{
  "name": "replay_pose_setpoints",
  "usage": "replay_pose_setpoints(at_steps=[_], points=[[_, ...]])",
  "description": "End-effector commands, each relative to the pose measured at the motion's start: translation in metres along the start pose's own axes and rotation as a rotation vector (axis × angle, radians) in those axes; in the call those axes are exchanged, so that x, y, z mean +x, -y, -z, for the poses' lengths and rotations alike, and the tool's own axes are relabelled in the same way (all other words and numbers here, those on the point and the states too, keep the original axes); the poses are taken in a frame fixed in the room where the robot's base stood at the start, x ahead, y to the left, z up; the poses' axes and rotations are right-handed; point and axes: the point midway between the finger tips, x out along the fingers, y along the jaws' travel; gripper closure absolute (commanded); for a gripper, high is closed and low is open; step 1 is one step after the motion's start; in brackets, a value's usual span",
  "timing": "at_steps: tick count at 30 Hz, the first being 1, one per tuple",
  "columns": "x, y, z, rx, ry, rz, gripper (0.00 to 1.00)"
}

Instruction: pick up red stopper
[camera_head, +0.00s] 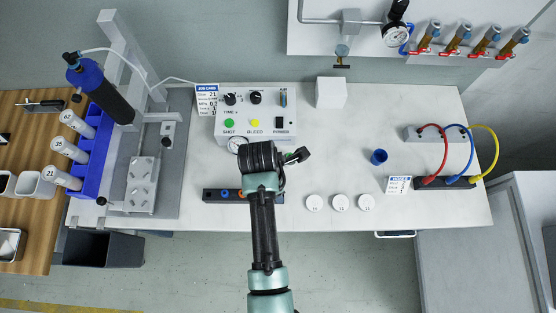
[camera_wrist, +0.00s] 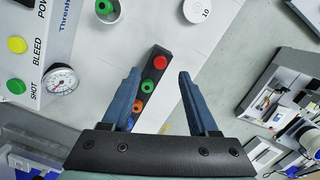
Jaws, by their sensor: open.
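The red stopper (camera_wrist: 160,62) sits at the far end of a black rack (camera_wrist: 149,75) in the wrist view. A green stopper (camera_wrist: 148,87) and an orange stopper (camera_wrist: 138,106) stand in line behind it in the same rack. My gripper (camera_wrist: 159,76) is open and empty, its two blue fingers apart on either side of the rack in this view. I cannot tell its height above the rack. In the head view the rack (camera_head: 212,196) lies near the table's front edge; my arm covers part of it and the red stopper does not show there.
A control box (camera_head: 255,118) with knobs and a gauge stands behind the rack. White discs (camera_head: 340,202) lie to the right, with a blue cup (camera_head: 379,157) behind them. A black strip with coloured cables (camera_head: 445,183) is farther right.

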Motion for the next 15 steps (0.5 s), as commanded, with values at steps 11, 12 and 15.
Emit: replay_pose_setpoints(at_steps=[11,12,15], points=[[0.039,0.001,0.001,0.001,-0.001,0.002,0.4],[0.044,0.001,0.001,0.001,-0.001,0.001,0.4],[0.052,0.001,0.001,0.002,0.0,0.0,0.4]])
